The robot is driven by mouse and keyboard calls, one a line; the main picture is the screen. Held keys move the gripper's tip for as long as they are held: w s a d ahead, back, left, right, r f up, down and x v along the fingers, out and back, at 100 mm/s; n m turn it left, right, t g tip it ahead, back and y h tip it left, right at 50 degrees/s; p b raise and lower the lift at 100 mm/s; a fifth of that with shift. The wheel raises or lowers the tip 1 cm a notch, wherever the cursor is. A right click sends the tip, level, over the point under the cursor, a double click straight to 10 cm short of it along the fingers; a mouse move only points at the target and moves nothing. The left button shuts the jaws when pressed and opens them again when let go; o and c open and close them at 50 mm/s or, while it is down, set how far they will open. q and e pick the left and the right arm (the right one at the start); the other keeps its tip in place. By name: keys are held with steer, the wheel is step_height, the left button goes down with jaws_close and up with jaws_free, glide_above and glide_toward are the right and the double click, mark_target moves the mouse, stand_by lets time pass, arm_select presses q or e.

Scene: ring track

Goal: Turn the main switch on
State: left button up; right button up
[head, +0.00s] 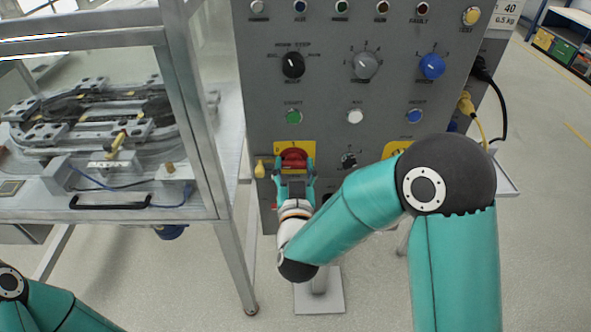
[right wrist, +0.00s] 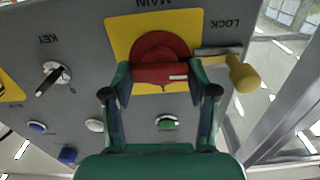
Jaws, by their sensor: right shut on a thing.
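The main switch (head: 294,158) is a red rotary knob on a yellow plate on the grey control panel. It also shows in the right wrist view (right wrist: 158,50), under the upside-down label MAIN. Its red grip bar lies roughly level there, with a white mark toward the right end. My right gripper (head: 295,172) is shut on the knob, one finger on each side of the bar. The fingers hide the bar's ends in part. Only part of my left arm shows at the lower left of the head view; its gripper is out of frame.
A yellow lock knob (head: 260,169) sits just left of the switch. A key switch (head: 349,160) is to its right, a green button (head: 294,117) above. A metal-framed enclosure (head: 200,120) with a ring track stands close on the left. A yellow cable (head: 468,107) hangs at right.

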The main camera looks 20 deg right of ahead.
steer(key=m+b, duration=0.5)
steer(key=b, duration=0.2)
steer(key=m+b, duration=0.5)
steer(key=b, duration=0.2)
steer(key=f+m+b, duration=0.1)
steer(key=m+b, duration=0.4)
steer(key=b, duration=0.3)
steer(key=shift+d, duration=0.15)
steer(key=shift+m+b, duration=1.05)
steer(key=shift+m, duration=0.15)
steer(key=o, duration=1.1)
steer(key=shift+r, duration=0.1)
steer(key=shift+o, duration=0.3)
steer(key=shift+r, duration=0.1)
steer(key=shift+s, duration=0.1)
